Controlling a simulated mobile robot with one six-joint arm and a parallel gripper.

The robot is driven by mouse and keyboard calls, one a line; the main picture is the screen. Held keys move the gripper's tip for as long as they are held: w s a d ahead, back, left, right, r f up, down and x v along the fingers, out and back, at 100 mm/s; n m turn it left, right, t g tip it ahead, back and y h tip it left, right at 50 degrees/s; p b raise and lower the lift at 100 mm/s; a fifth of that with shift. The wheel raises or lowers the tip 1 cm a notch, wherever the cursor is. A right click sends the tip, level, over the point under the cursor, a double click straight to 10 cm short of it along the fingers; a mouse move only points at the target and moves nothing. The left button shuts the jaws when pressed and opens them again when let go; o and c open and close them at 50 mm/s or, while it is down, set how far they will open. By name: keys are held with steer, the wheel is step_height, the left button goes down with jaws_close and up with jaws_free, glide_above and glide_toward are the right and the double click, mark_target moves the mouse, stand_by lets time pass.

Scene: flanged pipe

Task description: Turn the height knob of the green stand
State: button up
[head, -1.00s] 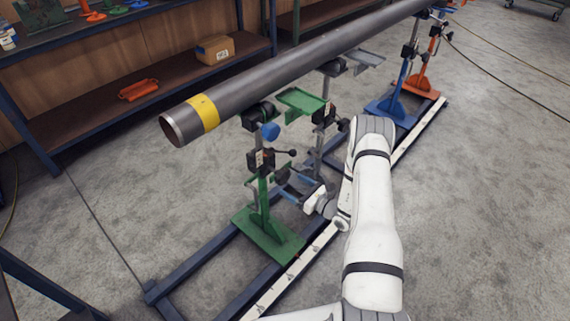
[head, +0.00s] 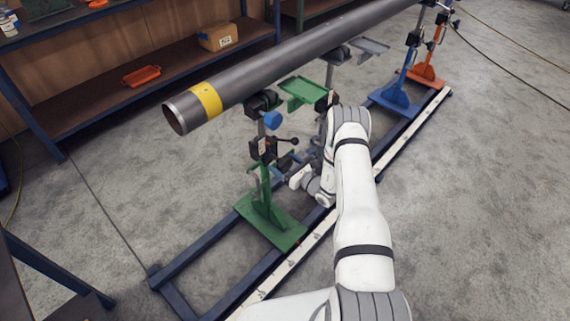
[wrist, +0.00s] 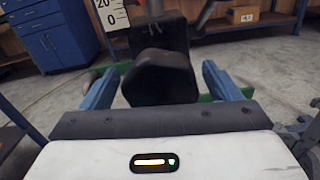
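The green stand (head: 268,222) stands on a blue rail frame under the near end of the pipe (head: 290,72). Its post carries a black clamp block (head: 262,149) with a small black-ended lever (head: 294,140). My gripper (head: 289,172) is just right of the post, below the lever; its fingers are small and partly hidden there. In the wrist view, a black knob (wrist: 160,78) sits between my two blue open fingers, with visible gaps on both sides. A black block (wrist: 158,32) and a white scale plate (wrist: 111,14) show behind it.
A green tray (head: 303,90) is above my wrist. The blue stand (head: 393,97) and orange stand (head: 427,72) hold the pipe farther back. A shelf (head: 110,102) with an orange tray and cardboard box stands behind.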

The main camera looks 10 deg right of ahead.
steer(key=c, duration=0.9)
steer(key=shift+c, duration=0.2)
steer(key=shift+f+n+b, duration=0.1)
steer(key=shift+n+b, duration=0.2)
steer(key=shift+b, duration=0.05)
steer(key=n+b, duration=0.3)
steer(key=shift+f+b, duration=0.15)
steer(key=shift+b, duration=0.15)
steer(key=n+b, duration=0.5)
steer(key=shift+n+b, duration=0.3)
steer(key=shift+n, duration=0.1)
steer(key=n+b, duration=0.3)
steer(key=b, duration=0.1)
steer(key=shift+f+n, duration=0.1)
steer(key=shift+n, duration=0.2)
steer(key=n+b, duration=0.3)
steer(key=b, duration=0.2)
steer(key=shift+a+f+n, duration=0.1)
steer(key=shift+n, duration=0.2)
steer(key=n+b, duration=0.3)
steer(key=b, duration=0.2)
steer(key=n+b, duration=0.2)
steer(key=b, duration=0.1)
steer(key=shift+s+r, duration=0.1)
steer(key=shift+r, duration=0.1)
